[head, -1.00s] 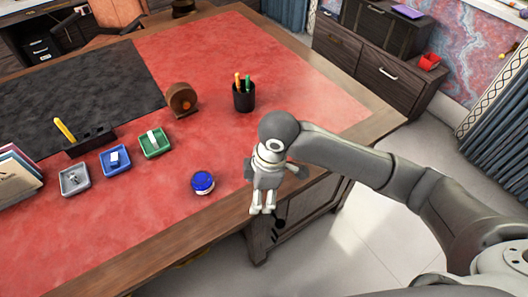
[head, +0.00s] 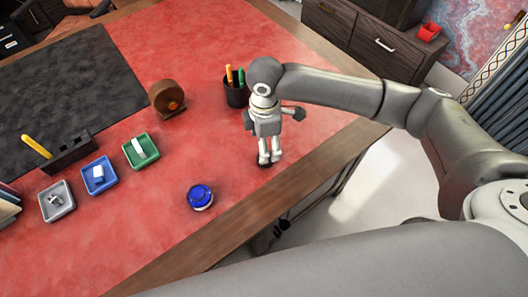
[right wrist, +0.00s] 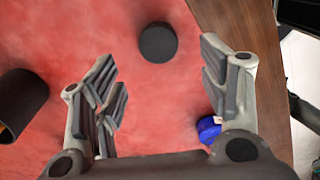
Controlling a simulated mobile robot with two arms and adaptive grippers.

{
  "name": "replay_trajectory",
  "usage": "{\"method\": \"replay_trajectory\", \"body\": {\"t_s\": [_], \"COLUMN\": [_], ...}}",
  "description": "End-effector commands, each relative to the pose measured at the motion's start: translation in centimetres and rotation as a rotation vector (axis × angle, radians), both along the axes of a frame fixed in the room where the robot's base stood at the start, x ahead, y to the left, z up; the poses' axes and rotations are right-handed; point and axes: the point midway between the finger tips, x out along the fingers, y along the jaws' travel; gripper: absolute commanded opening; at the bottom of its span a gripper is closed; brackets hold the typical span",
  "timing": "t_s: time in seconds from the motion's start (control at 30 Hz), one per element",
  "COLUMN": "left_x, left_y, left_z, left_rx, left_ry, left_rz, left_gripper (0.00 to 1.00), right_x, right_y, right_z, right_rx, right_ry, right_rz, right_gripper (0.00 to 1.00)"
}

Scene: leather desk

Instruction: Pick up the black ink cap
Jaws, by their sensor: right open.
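The black ink cap (right wrist: 157,42) is a round, dark disc on the red desk top in the right wrist view. It lies ahead of the gap between my right fingers. In the head view I cannot make it out; my right gripper (head: 269,158) probably covers it. That gripper points down over the desk near its right edge. In the wrist view my right gripper (right wrist: 165,92) is open with nothing between its fingers. A round blue-topped pot (head: 200,196) stands to its left in the head view. It is partly hidden by a finger in the wrist view (right wrist: 207,130).
A black pen cup (head: 237,96) stands just behind my right gripper. A brown round object (head: 167,99) and green (head: 154,156), blue (head: 112,182) and grey (head: 70,207) trays lie further left. The wooden desk edge (head: 235,232) is close in front.

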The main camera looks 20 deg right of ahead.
Motion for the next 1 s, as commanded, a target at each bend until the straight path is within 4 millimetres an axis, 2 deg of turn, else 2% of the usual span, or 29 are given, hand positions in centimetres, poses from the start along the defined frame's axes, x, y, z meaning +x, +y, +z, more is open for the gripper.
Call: {"method": "replay_trajectory", "body": {"t_s": [0.03, 0.1, 0.23, 0.37, 0.6, 0.87, 1.0], "left_x": [-1.2, -2.4, -3.6, -3.3, -0.3, -0.7, -1.4], "left_y": [0.1, 0.1, 0.2, 0.2, -0.1, 0.0, 0.0], "left_z": [0.0, 0.0, 0.0, 0.5, 1.0, 1.0, 0.9], "left_rx": [0.002, 0.003, 0.004, 0.004, -0.001, 0.000, 0.000], "left_ry": [0.017, 0.035, 0.053, 0.047, 0.002, 0.008, 0.019], "left_rz": [0.000, 0.000, 0.000, -0.001, -0.001, -0.002, -0.002], "left_gripper": [0.40, 0.40, 0.40, 0.40, 0.40, 0.40, 0.40], "right_x": [0.0, 0.0, 0.0, 0.1, 0.2, 0.2, 0.2], "right_y": [0.0, 0.0, -0.1, -0.5, -0.7, -0.6, -0.7], "right_z": [-0.7, -1.5, -2.3, -3.8, -7.0, -7.3, -7.2], "right_rx": [0.000, 0.000, 0.000, -0.002, 0.000, 0.001, 0.001], "right_ry": [0.001, 0.001, -0.001, 0.002, 0.000, -0.003, -0.003], "right_rz": [-0.001, -0.001, 0.000, -0.002, 0.001, 0.001, 0.001], "right_gripper": [0.68, 0.68, 0.68, 0.68, 0.68, 0.68, 0.51]}}
